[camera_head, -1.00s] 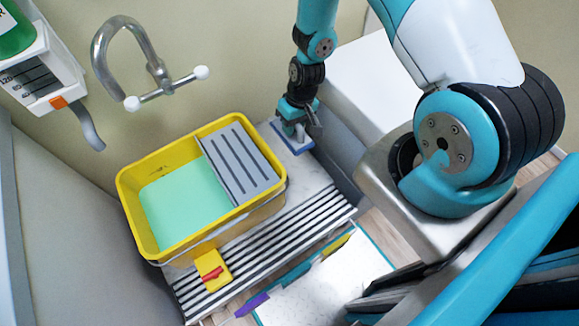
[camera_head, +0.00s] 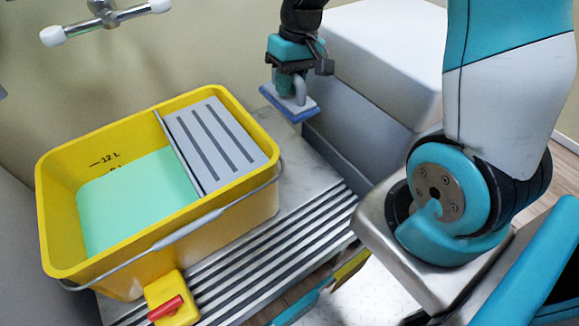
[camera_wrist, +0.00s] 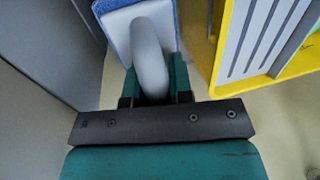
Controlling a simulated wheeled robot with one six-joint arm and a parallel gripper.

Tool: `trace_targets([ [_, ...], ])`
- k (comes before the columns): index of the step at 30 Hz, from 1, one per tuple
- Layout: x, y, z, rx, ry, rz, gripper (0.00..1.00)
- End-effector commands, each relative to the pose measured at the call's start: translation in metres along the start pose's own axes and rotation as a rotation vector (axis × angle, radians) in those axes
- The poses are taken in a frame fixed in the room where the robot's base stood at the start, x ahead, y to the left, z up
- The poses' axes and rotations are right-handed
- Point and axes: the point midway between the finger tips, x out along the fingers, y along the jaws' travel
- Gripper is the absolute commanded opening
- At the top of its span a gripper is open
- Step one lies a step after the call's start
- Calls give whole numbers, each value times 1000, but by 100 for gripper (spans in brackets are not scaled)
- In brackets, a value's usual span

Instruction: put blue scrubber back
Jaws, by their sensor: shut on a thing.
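The blue scrubber (camera_head: 292,104) has a flat blue pad, a pale grey back and a grey loop handle. My gripper (camera_head: 295,80) is shut on its handle and holds it pad down, at the far right corner of the yellow bucket. In the wrist view the scrubber (camera_wrist: 112,14) shows at the top, with its handle between the fingers of my gripper (camera_wrist: 152,90). Whether the pad touches the surface under it or hangs just above it, I cannot tell.
The yellow bucket (camera_head: 230,228) holds green liquid (camera_head: 135,205) and a grey slotted wringer (camera_head: 215,143). It stands on a ribbed metal drainer (camera_head: 250,270). A yellow block with a red part (camera_head: 172,300) is at its front. A tap (camera_head: 105,20) is above. A white box (camera_head: 385,55) stands right.

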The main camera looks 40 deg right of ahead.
Motion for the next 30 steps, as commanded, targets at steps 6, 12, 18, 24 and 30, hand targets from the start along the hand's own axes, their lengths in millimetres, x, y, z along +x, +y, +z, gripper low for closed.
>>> trace_targets([
  [6, 55, 10, 1, 1, -6, -1, 2],
  [12, 110, 22, 1, 1, -4, -1, 2],
  [18, 145, 29, 1, 0, -1, 0, 2],
  [24, 158, 31, 0, 0, 0, 0, 2],
  [30, 189, 38, 1, 0, -1, 0, 2],
])
